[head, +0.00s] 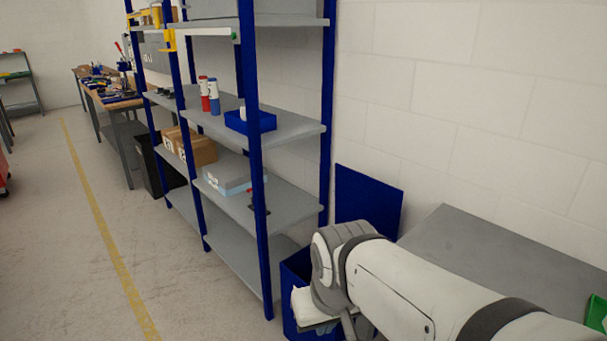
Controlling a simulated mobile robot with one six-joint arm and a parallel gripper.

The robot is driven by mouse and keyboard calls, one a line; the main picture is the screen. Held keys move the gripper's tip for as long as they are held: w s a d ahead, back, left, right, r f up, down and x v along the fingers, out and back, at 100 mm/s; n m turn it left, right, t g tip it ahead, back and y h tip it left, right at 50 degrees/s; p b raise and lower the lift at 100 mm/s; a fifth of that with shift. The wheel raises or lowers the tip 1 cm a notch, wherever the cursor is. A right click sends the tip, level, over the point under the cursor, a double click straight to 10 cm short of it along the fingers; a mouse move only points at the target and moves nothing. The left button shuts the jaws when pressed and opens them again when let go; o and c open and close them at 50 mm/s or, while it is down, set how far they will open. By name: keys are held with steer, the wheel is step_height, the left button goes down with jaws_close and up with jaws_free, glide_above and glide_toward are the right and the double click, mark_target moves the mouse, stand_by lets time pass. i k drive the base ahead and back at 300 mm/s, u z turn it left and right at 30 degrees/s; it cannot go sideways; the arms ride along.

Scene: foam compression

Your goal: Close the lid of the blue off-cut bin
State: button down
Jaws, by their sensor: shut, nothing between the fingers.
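The blue off-cut bin (291,285) stands on the floor between the shelf rack and the grey table. Its flat blue lid (366,208) stands open, upright behind the bin near the wall.
The blue-and-grey shelf rack (290,205) stands close left of the bin, with a post near it. The grey table (480,248) is close on the right. A green tray (597,314) lies at its right edge. Open floor (190,270) lies left.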

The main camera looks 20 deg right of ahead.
mark_target(359, 196)
steer(key=u, duration=1.05)
steer(key=i, duration=2.35)
steer(key=z, duration=3.15)
steer(key=i, duration=1)
steer(key=z, duration=0.05)
